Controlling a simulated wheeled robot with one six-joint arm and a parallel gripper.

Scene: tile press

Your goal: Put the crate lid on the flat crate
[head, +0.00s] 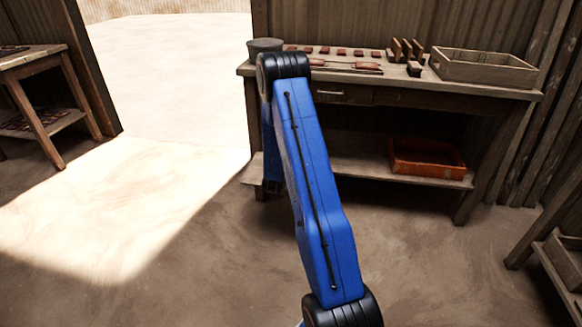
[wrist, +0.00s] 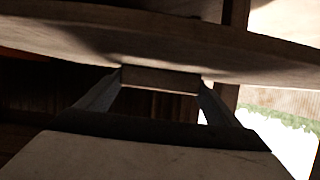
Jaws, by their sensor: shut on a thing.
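My gripper (wrist: 161,84) shows in the wrist view, its two fingers shut on a short wooden bar (wrist: 160,79). The bar meets a broad wooden board (wrist: 150,45) that spans the upper part of that view. The board looks like the crate lid, but only part of it shows. A shallow, open wooden crate (head: 485,66), which looks like the flat crate, stands on the right end of the workbench in the head view. It has no lid on it. In the head view my blue arm hides most of what is behind it, and no lid can be made out there.
The workbench (head: 450,89) also carries reddish tiles (head: 341,51), several upright pieces (head: 403,49) and a grey bucket (head: 264,45). An orange crate (head: 428,159) sits on its lower shelf. Another table (head: 32,58) stands at left. The sunlit floor by the doorway is clear.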

